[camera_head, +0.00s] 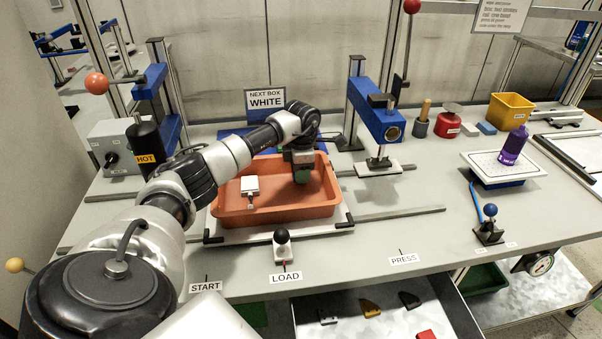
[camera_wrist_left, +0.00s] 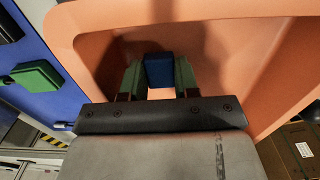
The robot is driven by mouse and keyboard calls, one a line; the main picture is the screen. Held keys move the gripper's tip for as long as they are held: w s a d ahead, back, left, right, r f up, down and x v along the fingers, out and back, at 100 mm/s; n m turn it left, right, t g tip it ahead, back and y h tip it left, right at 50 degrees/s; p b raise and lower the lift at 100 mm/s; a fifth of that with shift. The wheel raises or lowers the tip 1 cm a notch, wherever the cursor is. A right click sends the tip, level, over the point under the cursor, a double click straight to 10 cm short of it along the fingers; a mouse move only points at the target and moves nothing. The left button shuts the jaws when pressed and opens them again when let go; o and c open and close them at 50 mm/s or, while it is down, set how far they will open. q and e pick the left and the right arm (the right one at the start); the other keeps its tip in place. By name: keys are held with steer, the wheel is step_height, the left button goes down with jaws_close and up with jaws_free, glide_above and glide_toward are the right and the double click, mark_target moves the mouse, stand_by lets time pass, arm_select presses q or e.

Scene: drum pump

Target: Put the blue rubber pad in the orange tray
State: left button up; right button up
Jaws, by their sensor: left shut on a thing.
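The orange tray (camera_head: 275,217) sits on a white plate in the middle of the bench. It fills much of the left wrist view (camera_wrist_left: 255,65). My left gripper (camera_head: 302,172) reaches down inside the tray's right rear part. In the left wrist view its green fingers (camera_wrist_left: 158,80) are shut on the blue rubber pad (camera_wrist_left: 158,68), with the tray's orange wall and floor around it. The head view hides the pad behind the gripper, and I cannot tell whether it touches the tray floor. My right gripper is not in view.
A blue press (camera_head: 378,122) stands to the right, a black HOT cylinder (camera_head: 146,145) to the left. A black-knobbed lever (camera_head: 282,240) stands in front. A blue board with a green block (camera_wrist_left: 38,78) lies beside the tray.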

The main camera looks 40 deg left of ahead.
arm_select(q)
steer(key=shift+f, duration=0.7)
steer(key=shift+f, duration=0.1)
steer(key=o, duration=0.9)
